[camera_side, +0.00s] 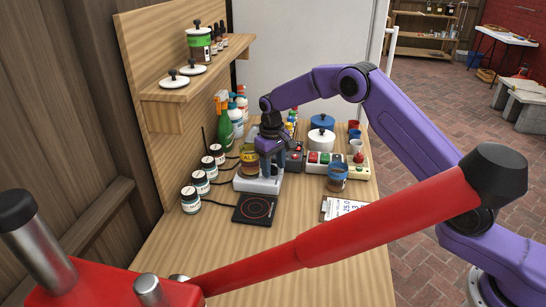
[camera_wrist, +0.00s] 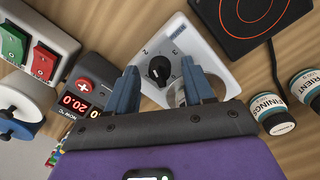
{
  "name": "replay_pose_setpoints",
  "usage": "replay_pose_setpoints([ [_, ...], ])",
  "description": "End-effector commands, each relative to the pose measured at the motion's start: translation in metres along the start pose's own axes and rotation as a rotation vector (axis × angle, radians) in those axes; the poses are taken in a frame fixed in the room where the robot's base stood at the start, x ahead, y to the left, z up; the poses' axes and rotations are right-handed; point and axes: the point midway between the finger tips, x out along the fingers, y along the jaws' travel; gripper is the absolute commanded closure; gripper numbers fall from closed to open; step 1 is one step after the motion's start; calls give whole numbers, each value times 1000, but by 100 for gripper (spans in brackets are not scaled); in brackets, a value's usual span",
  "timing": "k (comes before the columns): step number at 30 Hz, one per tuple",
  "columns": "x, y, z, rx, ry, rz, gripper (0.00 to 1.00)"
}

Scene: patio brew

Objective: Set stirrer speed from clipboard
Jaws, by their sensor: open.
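A pale stirrer base (camera_side: 258,185) stands on the wooden bench, with an amber jar (camera_side: 250,162) on or behind it. In the wrist view the stirrer's face (camera_wrist: 201,50) carries a black round knob (camera_wrist: 160,71) with small marks around it; its exact setting is too small to read. My gripper (camera_side: 270,152) is over the stirrer, pointing down. In the wrist view my gripper (camera_wrist: 159,82) is open, its two blue-grey fingers on either side of the knob, apart from it. The clipboard (camera_side: 340,207) lies at the right; "25.0" and a "3" seem legible, partly hidden by a red bar.
A dark hot plate (camera_side: 255,209) lies in front of the stirrer. Several lidded jars (camera_side: 201,183) stand at left. A controller with a red display (camera_wrist: 82,92) and a switch box (camera_wrist: 40,48) sit beside the stirrer. A blue-rimmed cup (camera_side: 337,178) stands near the clipboard.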

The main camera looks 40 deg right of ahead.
Motion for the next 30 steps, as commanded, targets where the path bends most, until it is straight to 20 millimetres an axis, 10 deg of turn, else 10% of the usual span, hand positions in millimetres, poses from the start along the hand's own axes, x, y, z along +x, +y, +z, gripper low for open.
replay_pose_setpoints([
  [30,-167,0,-1,0,3,0,48],
])
